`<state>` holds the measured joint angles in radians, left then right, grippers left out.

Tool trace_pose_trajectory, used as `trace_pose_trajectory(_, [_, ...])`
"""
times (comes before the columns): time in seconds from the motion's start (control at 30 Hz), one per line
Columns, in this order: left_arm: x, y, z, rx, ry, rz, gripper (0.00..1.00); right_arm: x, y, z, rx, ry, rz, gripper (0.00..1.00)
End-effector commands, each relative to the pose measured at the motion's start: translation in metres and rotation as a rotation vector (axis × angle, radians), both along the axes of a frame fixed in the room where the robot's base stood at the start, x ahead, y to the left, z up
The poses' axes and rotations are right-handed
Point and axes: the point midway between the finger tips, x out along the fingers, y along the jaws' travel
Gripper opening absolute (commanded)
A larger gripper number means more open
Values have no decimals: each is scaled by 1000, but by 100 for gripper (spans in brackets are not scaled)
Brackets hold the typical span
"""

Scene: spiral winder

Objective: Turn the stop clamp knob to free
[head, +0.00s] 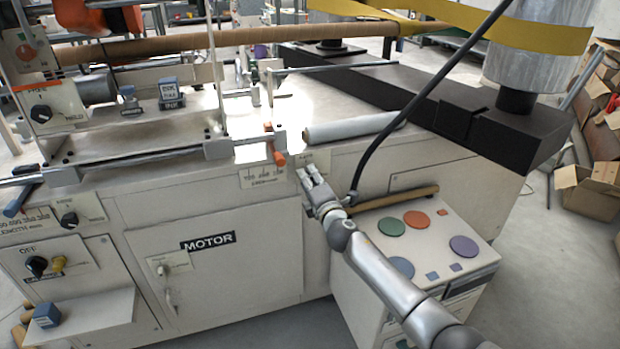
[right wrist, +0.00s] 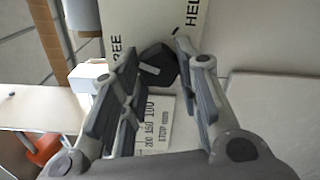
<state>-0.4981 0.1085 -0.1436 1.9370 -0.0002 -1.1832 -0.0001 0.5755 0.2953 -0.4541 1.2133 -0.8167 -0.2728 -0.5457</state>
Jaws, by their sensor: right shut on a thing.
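The stop clamp knob (right wrist: 158,65) is black with a white mark and shows in the right wrist view. It sits on a pale plate lettered FREE (right wrist: 116,46) on the left and HELD (right wrist: 194,14) on the right. The white mark lies on the FREE side of the knob. My right gripper (right wrist: 157,56) has its fingers on either side of the knob and is shut on it. In the head view my right gripper (head: 309,178) is at the machine's front face and hides the knob. My left gripper is not in view.
A scale plate (head: 262,177) is left of my right gripper, below an orange piece (head: 279,158). A black cable (head: 372,145) hangs close to my right arm. A cabinet (head: 470,222) with coloured discs and a cardboard tube (head: 400,198) stands at right. A MOTOR door (head: 215,265) is lower left.

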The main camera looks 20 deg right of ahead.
Motion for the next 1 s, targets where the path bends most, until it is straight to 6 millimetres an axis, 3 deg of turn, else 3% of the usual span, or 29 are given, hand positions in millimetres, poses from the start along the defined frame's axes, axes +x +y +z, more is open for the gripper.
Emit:
trace_pose_trajectory(0.5, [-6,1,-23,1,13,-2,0,0,0,-3,-330,-8,1,6])
trace_pose_trajectory(1.0, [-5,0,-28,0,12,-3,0,-1,0,-4,-388,-10,2,7])
